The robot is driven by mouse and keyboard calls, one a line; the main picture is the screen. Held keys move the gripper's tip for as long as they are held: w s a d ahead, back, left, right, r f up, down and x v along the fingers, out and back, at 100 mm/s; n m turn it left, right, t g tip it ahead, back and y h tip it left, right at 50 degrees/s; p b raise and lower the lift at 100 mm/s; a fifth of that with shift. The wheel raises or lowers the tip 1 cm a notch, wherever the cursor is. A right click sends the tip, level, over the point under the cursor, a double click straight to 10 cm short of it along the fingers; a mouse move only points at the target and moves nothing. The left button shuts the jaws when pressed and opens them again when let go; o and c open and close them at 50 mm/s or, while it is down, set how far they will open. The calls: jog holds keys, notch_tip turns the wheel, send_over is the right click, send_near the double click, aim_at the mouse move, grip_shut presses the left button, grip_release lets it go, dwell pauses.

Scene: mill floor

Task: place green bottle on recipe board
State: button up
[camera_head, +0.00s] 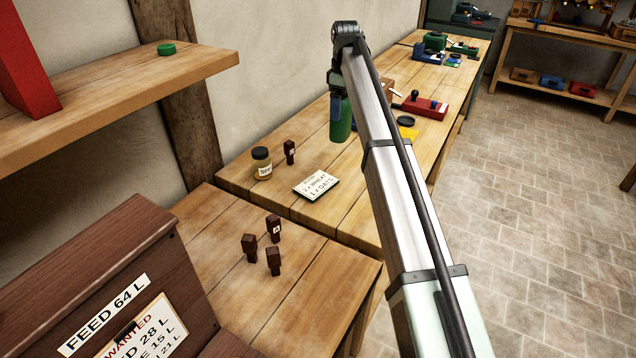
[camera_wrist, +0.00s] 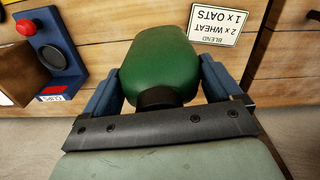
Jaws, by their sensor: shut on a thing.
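My gripper (camera_wrist: 164,97) is shut on the green bottle (camera_wrist: 162,60), with a blue finger on either side of it in the wrist view. In the head view the green bottle (camera_head: 341,120) hangs below the end of my arm, over the long wooden bench. The recipe board (camera_head: 316,185) is a small white card reading wheat and oats, lying on the bench nearer than the bottle. It also shows in the wrist view (camera_wrist: 214,20), upside down, beyond the bottle to the right. The bottle looks apart from the board.
A yellow jar (camera_head: 262,163) and a dark brown block (camera_head: 290,152) stand behind the board. Several dark blocks stand on the nearer table (camera_head: 210,225).

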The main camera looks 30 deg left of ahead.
jog(key=shift+s+a+m, duration=0.6)
jog(key=shift+s, duration=5.75)
notch_tip(320, 180, down, 10)
jog(key=o, duration=1.1)
jog(key=shift+f, duration=0.15)
notch_tip(320, 180, up, 12)
jog(key=shift+r, duration=0.2)
jog(key=shift+f, duration=0.1)
